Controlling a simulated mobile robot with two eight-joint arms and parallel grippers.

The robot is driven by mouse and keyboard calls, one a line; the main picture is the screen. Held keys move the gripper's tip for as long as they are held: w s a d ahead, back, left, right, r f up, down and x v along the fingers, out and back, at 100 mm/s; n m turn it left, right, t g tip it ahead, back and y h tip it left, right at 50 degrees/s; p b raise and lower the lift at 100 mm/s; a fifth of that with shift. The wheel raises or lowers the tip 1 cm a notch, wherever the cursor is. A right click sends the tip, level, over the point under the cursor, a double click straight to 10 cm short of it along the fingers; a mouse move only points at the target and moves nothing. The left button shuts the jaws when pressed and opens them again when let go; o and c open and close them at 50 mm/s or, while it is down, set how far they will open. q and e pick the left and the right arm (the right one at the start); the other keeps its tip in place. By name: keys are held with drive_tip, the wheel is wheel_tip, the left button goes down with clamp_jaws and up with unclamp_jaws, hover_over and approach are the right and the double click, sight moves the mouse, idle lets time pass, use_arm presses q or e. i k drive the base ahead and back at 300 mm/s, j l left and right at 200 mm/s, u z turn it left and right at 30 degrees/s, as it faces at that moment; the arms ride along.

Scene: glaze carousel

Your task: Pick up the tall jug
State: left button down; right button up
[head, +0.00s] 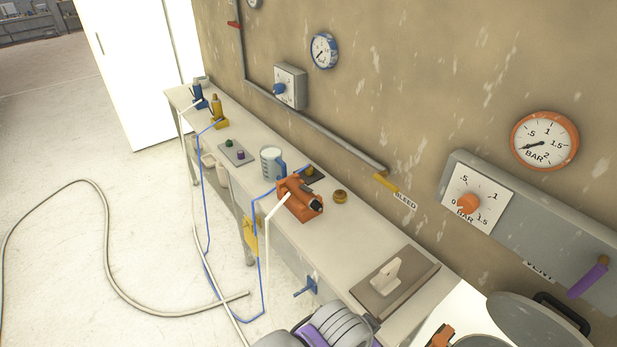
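A pale grey-blue jug (271,163) with a darker blue handle on its right side stands upright on the long bench, in the middle of the head view. It has marks on its side. It is the only jug I can make out. An orange device (300,202) with a black end stands on the bench just in front of it and to the right. Neither of my gripper's fingertips can be made out in this view, and nothing is seen touching the jug.
The narrow bench (346,243) runs along a stained wall. A small plate with green and purple knobs (238,153) lies left of the jug. A blue hose (263,270) and a white hose hang down the front. A grey board (394,284) lies nearer. A pale hose (107,260) crosses the floor.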

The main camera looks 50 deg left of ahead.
sight(275, 168)
drive_tip(key=u, duration=2.1)
drive_tip(key=i+j+z, duration=0.15)
drive_tip(key=i+j, duration=0.4)
drive_tip(key=i+j+z, duration=0.15)
drive_tip(key=i+j, duration=0.5)
drive_tip(key=i+j+z, duration=0.15)
drive_tip(key=i+j, duration=0.45)
drive_tip(key=j, duration=0.1)
